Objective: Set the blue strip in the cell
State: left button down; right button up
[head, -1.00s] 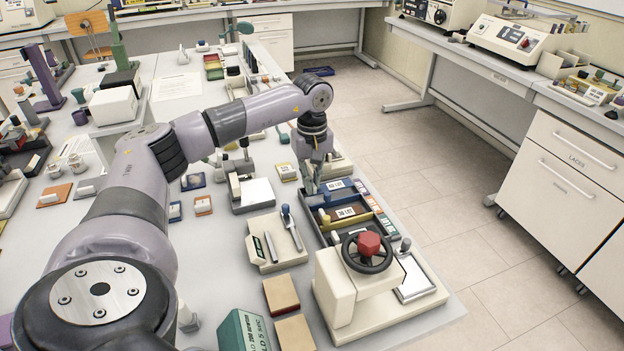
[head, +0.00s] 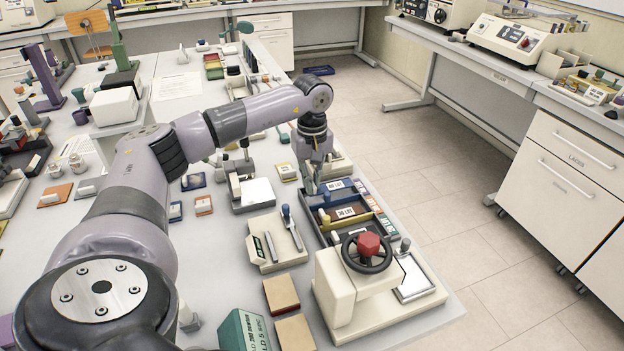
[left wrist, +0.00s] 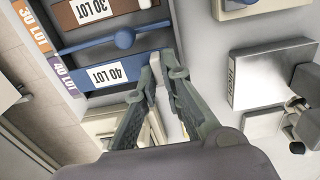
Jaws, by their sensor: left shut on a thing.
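The blue strip (left wrist: 88,80) with a white "40 LOT" label lies along the end cell of a dark tray (head: 322,233), beside the purple "40 LOT" mark. It also shows in the head view (head: 335,185), at the tray's far end. My left gripper (left wrist: 160,70) is shut at the strip's near end, with a small pale piece between its fingertips. That gripper (head: 312,190) is over the tray's far left edge in the head view. The fingers partly hide the held end, and whether the strip rests on the cell floor is unclear. My right gripper is not in view.
A blue bar with a ball knob (left wrist: 123,38) runs beside the strip, next to the "30 LOT" cell. A handwheel device (head: 367,252) stands in front of the tray. A tool holder (head: 276,243) lies to its left.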

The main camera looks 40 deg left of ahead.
pick_arm(q)
jog(key=shift+f+b, duration=0.35)
jog(key=shift+f, duration=0.15)
jog(key=shift+f+b, duration=0.5)
jog(key=shift+f, duration=0.45)
jog(key=c, duration=1.6)
grip_release()
jog(key=shift+w, duration=0.1)
jog(key=shift+c, duration=0.2)
notch_tip(320, 180, up, 12)
jog(key=shift+r, duration=0.1)
